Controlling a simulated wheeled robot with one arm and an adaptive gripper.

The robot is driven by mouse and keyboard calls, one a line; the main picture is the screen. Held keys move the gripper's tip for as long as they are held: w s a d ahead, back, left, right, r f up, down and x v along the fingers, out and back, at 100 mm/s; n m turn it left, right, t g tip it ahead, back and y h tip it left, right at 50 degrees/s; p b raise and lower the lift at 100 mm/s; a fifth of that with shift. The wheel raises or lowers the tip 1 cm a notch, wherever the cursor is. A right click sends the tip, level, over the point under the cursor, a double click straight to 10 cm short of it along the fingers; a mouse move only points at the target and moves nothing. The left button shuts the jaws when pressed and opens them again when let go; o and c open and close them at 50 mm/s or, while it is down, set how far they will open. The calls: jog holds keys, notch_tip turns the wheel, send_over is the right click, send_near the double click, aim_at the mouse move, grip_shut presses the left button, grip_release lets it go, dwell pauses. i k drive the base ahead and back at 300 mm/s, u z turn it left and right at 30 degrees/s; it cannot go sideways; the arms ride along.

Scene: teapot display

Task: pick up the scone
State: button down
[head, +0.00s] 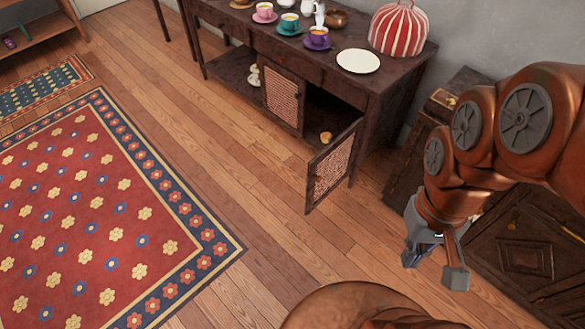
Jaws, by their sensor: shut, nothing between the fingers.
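A small golden-brown lump that looks like the scone (326,137) sits low inside the dark wooden sideboard (395,75), in the compartment behind an open door. It is small in view and its details are hard to make out. My gripper (434,267) hangs at the right, pointing down, in front of and to the right of the sideboard. It is shut and empty, well apart from the scone.
The lattice door (333,168) stands open into the room; another lattice door (282,95) is beside the opening. Cups, a white plate (358,61) and a striped tea cosy (397,28) stand on top. A dark chest (530,250) is at right. Floor (250,180) before the sideboard is clear.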

aim_at(327, 137)
jog(key=u, duration=0.1)
jog(key=i, duration=1)
